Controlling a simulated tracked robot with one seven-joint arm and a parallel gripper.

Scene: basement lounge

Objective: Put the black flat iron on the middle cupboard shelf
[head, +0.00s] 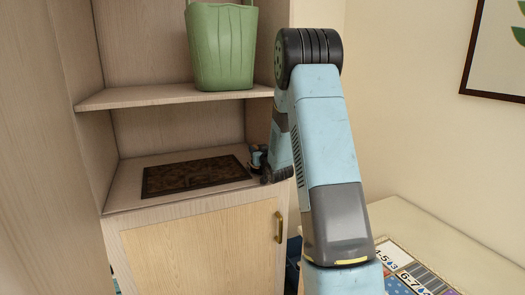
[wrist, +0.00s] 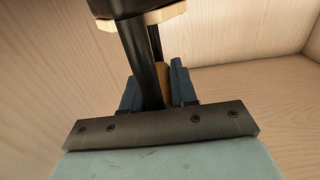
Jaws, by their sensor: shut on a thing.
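My gripper (wrist: 158,92) is shut on the black flat iron (wrist: 145,62) in the wrist view. The iron shows as a black bar between the blue fingers, with a pale wooden piece and a dark body beyond. In the head view my gripper (head: 259,157) is at the right end of the open shelf (head: 128,190) above the cupboard door. There the iron is mostly hidden by my gripper and arm, and I cannot tell whether it touches the shelf.
A dark brown patterned mat (head: 195,176) lies on that shelf, left of my gripper. A green basket (head: 222,46) stands on the shelf board above (head: 150,96). The cupboard's left side wall (head: 45,130) is close. A table (head: 440,225) with printed sheets stands at lower right.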

